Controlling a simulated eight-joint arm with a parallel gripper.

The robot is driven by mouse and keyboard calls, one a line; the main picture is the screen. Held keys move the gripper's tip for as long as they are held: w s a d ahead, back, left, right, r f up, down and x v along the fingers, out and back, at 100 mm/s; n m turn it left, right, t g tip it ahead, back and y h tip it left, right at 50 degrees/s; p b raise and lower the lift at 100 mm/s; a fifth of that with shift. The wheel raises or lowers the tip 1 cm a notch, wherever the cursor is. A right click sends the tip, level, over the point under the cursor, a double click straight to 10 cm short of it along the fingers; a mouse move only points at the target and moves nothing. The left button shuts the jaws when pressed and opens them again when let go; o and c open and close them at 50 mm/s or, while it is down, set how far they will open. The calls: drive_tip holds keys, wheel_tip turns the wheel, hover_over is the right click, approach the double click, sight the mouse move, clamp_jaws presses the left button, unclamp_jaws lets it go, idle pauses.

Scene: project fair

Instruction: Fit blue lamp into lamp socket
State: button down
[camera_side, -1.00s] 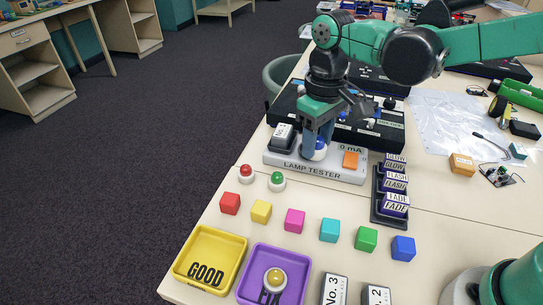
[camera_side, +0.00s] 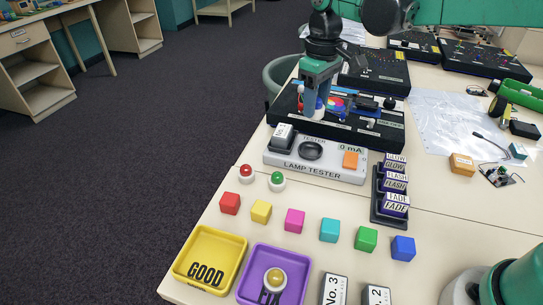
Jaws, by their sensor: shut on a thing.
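My gripper (camera_side: 318,100) points down over the front black board, with its fingers shut on the blue lamp. The blue lamp (camera_side: 319,104) shows as a small blue dome with a white base at the fingertips, partly hidden by the fingers. I cannot tell whether its base touches the board or hangs just above it. The white lamp tester (camera_side: 315,168) lies in front of the board, and its round dark recess (camera_side: 311,150) is empty. A lamp socket under the held lamp cannot be made out.
The front black board (camera_side: 385,140) carries small coloured parts close to my gripper. More black boards (camera_side: 378,68) lie behind it. Red (camera_side: 246,174) and green (camera_side: 277,180) lamps, several coloured cubes, a yellow tray (camera_side: 238,248) and a purple tray (camera_side: 300,262) stand in front.

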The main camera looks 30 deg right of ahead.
drive_tip(key=shift+w+d+f, duration=0.2)
drive_tip(key=shift+w+f, duration=0.05)
drive_tip(key=shift+f, duration=0.4)
hover_over(310, 153)
drive_tip(key=shift+f, duration=3.15)
drive_tip(key=shift+f, duration=0.85)
drive_tip(key=shift+c, duration=1.6)
unclamp_jaws()
drive_tip(key=shift+o, duration=0.2)
drive_tip(key=shift+o, duration=1.4)
drive_tip(key=shift+r, duration=3.5)
